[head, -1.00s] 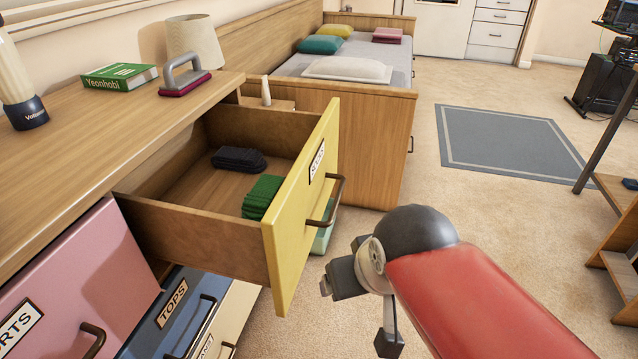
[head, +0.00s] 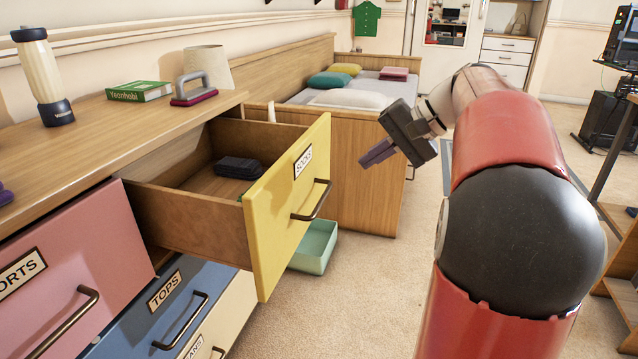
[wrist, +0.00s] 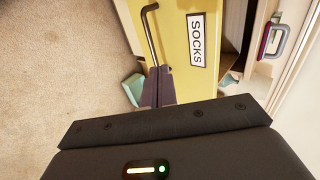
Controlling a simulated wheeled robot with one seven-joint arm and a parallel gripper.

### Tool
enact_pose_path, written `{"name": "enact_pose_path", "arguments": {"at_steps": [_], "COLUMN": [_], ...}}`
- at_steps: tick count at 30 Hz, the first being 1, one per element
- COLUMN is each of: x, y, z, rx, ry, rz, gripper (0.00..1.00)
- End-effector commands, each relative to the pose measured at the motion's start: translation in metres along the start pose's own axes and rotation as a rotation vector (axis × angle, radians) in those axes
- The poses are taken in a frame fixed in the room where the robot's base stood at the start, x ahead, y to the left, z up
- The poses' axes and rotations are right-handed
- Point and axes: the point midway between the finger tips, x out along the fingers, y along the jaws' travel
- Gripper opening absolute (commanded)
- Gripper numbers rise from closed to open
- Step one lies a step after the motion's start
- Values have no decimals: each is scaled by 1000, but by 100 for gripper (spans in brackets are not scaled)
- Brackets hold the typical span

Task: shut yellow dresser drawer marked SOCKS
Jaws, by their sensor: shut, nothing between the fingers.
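The yellow drawer marked SOCKS (head: 280,220) stands pulled far out of the wooden dresser (head: 100,135) in the head view. Dark folded socks (head: 239,167) lie inside it. Its dark bar handle (head: 314,201) is on the front's right side. My gripper (head: 368,157) is shut and empty, in the air to the right of the drawer front. In the wrist view the yellow front (wrist: 182,35) faces me, with the SOCKS label to the right of my shut fingers (wrist: 158,75) and the handle (wrist: 151,30) just beyond them. I cannot tell whether the fingers touch it.
A pink drawer (head: 85,240) and a blue TOPS drawer (head: 170,305) are below left. A teal bin (head: 316,247) sits on the floor behind the yellow front. A bed (head: 345,130) stands behind. Carpet (head: 375,285) is clear in front.

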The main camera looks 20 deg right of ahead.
Motion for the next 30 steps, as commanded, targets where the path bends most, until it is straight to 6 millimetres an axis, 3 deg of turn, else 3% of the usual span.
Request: {"name": "enact_pose_path", "arguments": {"at_steps": [5, 17, 22, 30], "x": [18, 102, 119, 128], "y": [0, 0, -19, -28], "z": [0, 0, 0, 0], "rx": [-1, -1, -3, 0], "ry": [-4, -4, -2, 0], "rz": [-3, -1, -1, -1], "gripper": [0, 0, 0, 0]}}
